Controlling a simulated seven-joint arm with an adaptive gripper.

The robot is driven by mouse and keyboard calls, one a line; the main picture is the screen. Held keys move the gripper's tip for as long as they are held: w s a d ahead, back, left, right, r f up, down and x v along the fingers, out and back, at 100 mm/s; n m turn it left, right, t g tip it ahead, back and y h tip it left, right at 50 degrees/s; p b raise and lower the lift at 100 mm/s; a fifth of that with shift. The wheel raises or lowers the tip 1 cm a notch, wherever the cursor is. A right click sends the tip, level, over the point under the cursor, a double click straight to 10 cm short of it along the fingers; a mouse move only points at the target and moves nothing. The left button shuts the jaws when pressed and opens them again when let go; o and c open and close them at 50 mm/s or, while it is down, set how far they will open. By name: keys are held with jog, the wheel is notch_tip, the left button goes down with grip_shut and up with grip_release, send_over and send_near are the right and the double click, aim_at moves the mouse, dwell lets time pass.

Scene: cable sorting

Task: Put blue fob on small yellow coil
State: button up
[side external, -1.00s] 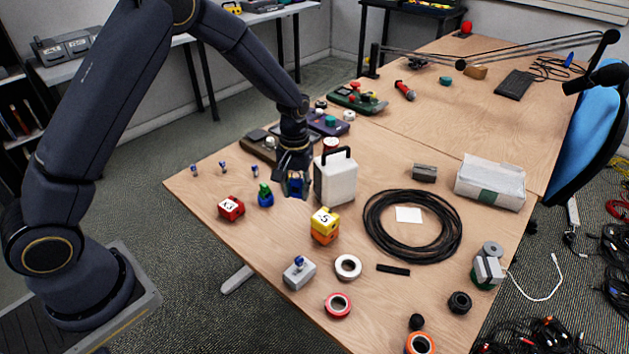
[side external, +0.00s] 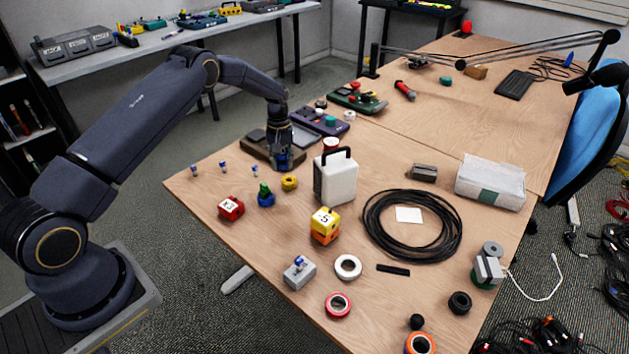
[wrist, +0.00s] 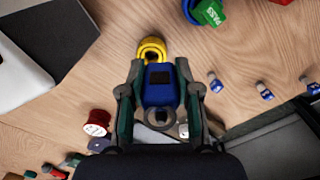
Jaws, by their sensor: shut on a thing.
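My gripper (side external: 283,164) is shut on the blue fob (wrist: 160,86), which sits between its two fingers in the wrist view. In the side view the fob is a small dark blue patch at the fingertips. The small yellow coil (side external: 289,183) lies on the table, just in front of and below my gripper in that picture. In the wrist view the coil (wrist: 152,45) shows just beyond the fob's far end, and the fob hides its near edge. The height of the fob above the table is hard to tell.
A white box with a black handle (side external: 335,180) stands close to the right of the coil. A green-and-blue piece (side external: 265,196) is to its left. A dark grey device (side external: 262,147) lies behind my gripper, and a purple one (side external: 320,121) farther back.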

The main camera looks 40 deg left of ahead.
aim_at(289, 180)
jog(key=w+f, duration=0.2)
jog(key=f, duration=0.1)
jog(key=shift+w+a+f, duration=0.1)
jog(key=shift+w+a, duration=0.25)
jog(key=shift+f, duration=1.4)
jog(key=shift+f, duration=0.15)
jog(key=o, duration=1)
jog(key=shift+o, duration=0.2)
